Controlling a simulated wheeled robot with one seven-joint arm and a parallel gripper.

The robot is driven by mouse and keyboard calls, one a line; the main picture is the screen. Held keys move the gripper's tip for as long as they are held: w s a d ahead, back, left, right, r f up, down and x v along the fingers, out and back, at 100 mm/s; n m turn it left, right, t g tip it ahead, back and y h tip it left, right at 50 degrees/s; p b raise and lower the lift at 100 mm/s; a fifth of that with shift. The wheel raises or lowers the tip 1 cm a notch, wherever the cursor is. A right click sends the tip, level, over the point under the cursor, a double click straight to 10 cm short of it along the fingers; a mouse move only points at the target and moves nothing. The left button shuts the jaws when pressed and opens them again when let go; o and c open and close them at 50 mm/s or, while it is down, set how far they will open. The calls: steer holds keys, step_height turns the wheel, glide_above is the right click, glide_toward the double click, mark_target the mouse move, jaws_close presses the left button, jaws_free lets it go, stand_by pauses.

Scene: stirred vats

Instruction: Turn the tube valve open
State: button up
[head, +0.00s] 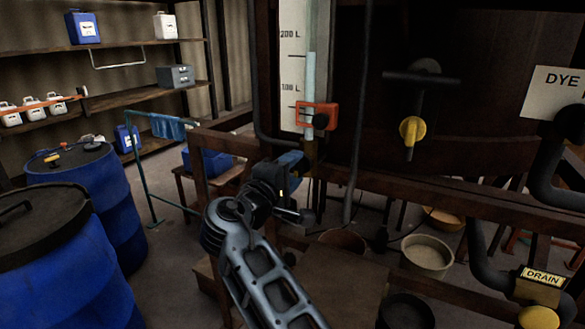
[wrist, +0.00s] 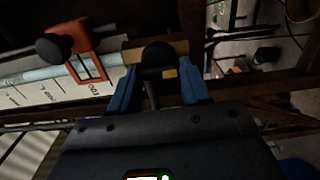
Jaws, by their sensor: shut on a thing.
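The tube valve shows in the wrist view as a brass-coloured body (wrist: 133,53) with a rounded black handle (wrist: 157,56). It sits in line with the end of the pale blue sight tube (wrist: 50,72). My gripper (wrist: 160,88) has its two blue fingers on either side of the black handle, shut on it. In the head view, my gripper (head: 297,160) is at the foot of the sight tube (head: 309,75), below the orange frame (head: 318,116). There the gripper hides most of the valve. I cannot tell how far the valve is turned.
A white scale board (head: 291,60) stands behind the tube. A wooden rail (head: 400,178) runs beside my gripper. A yellow-hubbed valve (head: 412,130) and a drain pipe (head: 480,262) are to the right. Blue drums (head: 70,260) stand left. Hoses hang close to the tube.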

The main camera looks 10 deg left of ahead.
steer(key=shift+a, duration=0.1)
steer(key=o, duration=1.1)
steer(key=shift+c, duration=0.2)
steer(key=shift+s, duration=0.1)
steer(key=b+v, duration=0.1)
steer(key=v, duration=0.6)
steer(key=shift+s+b, duration=0.3)
steer(key=shift+a, duration=0.1)
